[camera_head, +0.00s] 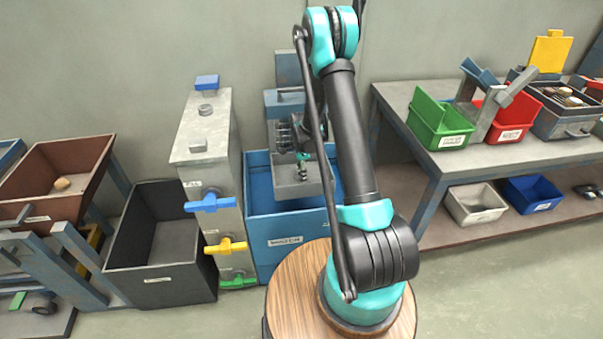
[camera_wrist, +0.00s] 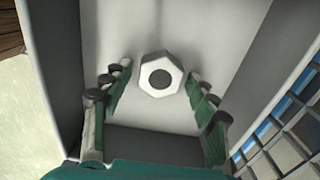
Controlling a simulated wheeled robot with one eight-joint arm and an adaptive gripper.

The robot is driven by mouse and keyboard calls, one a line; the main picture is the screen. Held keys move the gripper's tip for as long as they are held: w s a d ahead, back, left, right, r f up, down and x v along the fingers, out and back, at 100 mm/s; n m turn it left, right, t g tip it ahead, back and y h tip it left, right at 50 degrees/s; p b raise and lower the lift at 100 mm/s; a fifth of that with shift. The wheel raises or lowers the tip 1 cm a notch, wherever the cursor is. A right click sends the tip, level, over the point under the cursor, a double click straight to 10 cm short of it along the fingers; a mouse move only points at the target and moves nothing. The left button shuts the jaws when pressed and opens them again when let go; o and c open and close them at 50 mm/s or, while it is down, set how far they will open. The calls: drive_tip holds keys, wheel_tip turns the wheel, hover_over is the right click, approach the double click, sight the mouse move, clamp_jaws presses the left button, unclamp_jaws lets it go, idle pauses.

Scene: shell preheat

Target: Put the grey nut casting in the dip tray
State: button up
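In the wrist view the grey nut casting (camera_wrist: 160,76) is a pale six-sided piece with a dark round hole. It lies on the light floor of a grey-walled container (camera_wrist: 225,45). My gripper (camera_wrist: 160,95) is open, with one green, dark-tipped finger on each side of the nut and a visible gap to each. In the head view my gripper (camera_head: 303,170) is small and dark, in front of a grey upright panel at the blue bin; the nut cannot be made out there. I cannot tell which container is the dip tray.
A blue bin (camera_head: 270,240) stands behind my base. A grey cabinet with coloured valve handles (camera_head: 208,135) and a black bin (camera_head: 160,275) stand left of it. A bench (camera_head: 480,160) with green and red bins is at right.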

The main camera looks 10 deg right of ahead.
drive_tip(key=shift+r, duration=0.15)
wheel_tip(320, 180, up, 12)
drive_tip(key=s+d+r+n+t, duration=0.2)
drive_tip(key=s+r+n, duration=0.75)
drive_tip(key=s, duration=0.45)
drive_tip(key=s+d+n+t, duration=0.1)
drive_tip(key=s+n, duration=0.7)
drive_tip(key=s, duration=0.8)
drive_tip(key=shift+s+d+f+t, duration=0.2)
drive_tip(key=shift+s+d+t, duration=0.15)
drive_tip(key=shift+t, duration=0.25)
drive_tip(key=shift+w+n, duration=0.1)
drive_tip(key=shift+n, duration=0.15)
drive_tip(key=shift+c, duration=0.4)
